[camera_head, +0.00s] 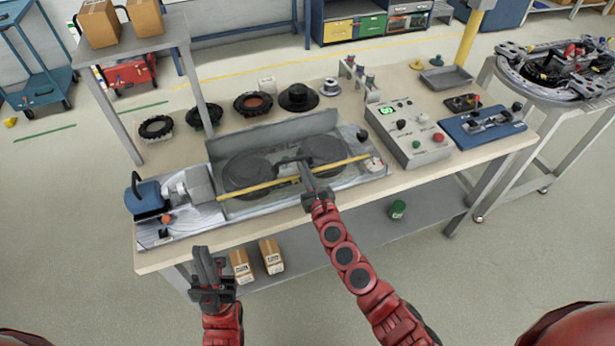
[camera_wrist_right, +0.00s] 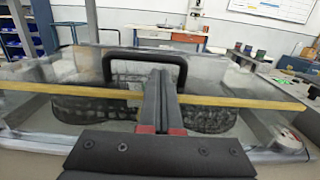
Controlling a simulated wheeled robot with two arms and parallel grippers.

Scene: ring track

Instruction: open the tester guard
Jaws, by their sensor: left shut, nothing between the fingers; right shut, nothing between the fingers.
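The tester guard is a clear cover with a yellow front strip (camera_head: 250,188) and a black handle (camera_head: 290,159). It lies down over two dark round parts on the tester (camera_head: 275,133). In the right wrist view the handle (camera_wrist_right: 112,66) stands up as an arch behind the yellow strip (camera_wrist_right: 60,89). My left gripper (camera_head: 203,256) is shut and empty, in front of the bench's front edge.
A control box (camera_head: 408,130) with a green display stands right of the tester. A blue fixture (camera_head: 482,126) lies farther right. Several black rings and a hub (camera_head: 298,97) line the bench behind. Cartons (camera_head: 272,256) sit on the lower shelf.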

